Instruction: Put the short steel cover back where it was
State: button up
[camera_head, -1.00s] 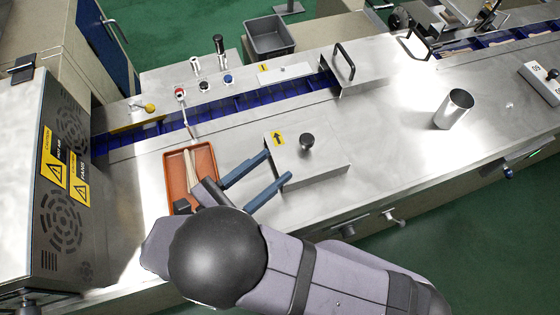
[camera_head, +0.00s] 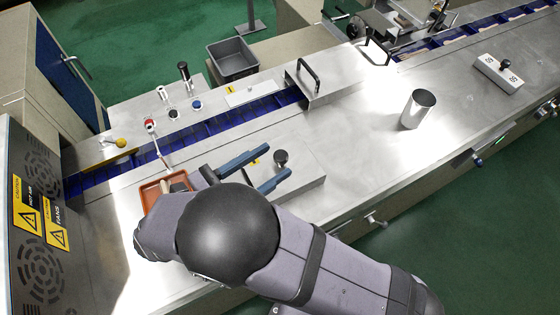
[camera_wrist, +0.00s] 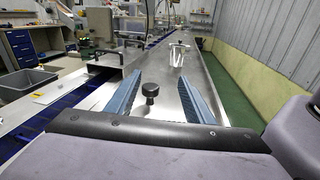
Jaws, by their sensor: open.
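The short steel cover (camera_head: 311,170) is a low steel box with a black knob (camera_head: 281,157) on top. It sits on the steel deck, on the near side of the blue conveyor channel (camera_head: 215,125). My gripper (camera_head: 278,161) is open, its two blue fingers reaching over the cover toward the knob. In the wrist view the knob (camera_wrist: 151,90) stands between the fingers, clear of both. The yellow arrow label on the cover is mostly hidden behind a finger. A longer steel cover (camera_head: 335,80) with a black handle bridges the channel farther right.
An orange tray (camera_head: 150,193) lies left of the gripper, partly hidden by my arm. A steel cup (camera_head: 418,109) stands to the right on clear deck. Several small knobs and a red-tipped lever (camera_head: 150,125) line the channel. A caution-marked housing (camera_head: 38,215) stands at far left.

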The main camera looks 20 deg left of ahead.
jog(key=w+d+r+m+g+h+p, duration=0.1)
jog(key=w+d+r+m+g, duration=0.4)
jog(key=d, duration=0.3)
jog(key=w+d+r+m+g+p, duration=0.25)
jog(key=d+r+m+g, duration=0.25)
jog(key=d+r, duration=0.3)
jog(key=n+g+y, duration=0.3)
jog(key=n+y, duration=0.7)
jog(key=n, duration=0.2)
send_near(281, 155)
jog(key=f, duration=0.1)
jog(key=shift+s+d+n+b, duration=0.25)
jog(key=shift+d+n+b, duration=0.15)
jog(key=shift+n, duration=0.2)
jog(key=shift+f, duration=0.1)
jog(key=shift+w+a+f+p, duration=0.1)
jog(key=shift+w+f+p, duration=0.25)
jog(key=shift+f, duration=0.85)
jog(key=shift+w+d+f+p, duration=0.1)
jog(key=shift+f+p, duration=0.35)
jog(key=shift+f, duration=0.7)
jog(key=shift+w+a+f+p, duration=0.1)
jog(key=shift+w+f+p, duration=0.25)
jog(key=shift+f, duration=0.85)
jog(key=shift+s, duration=0.1)
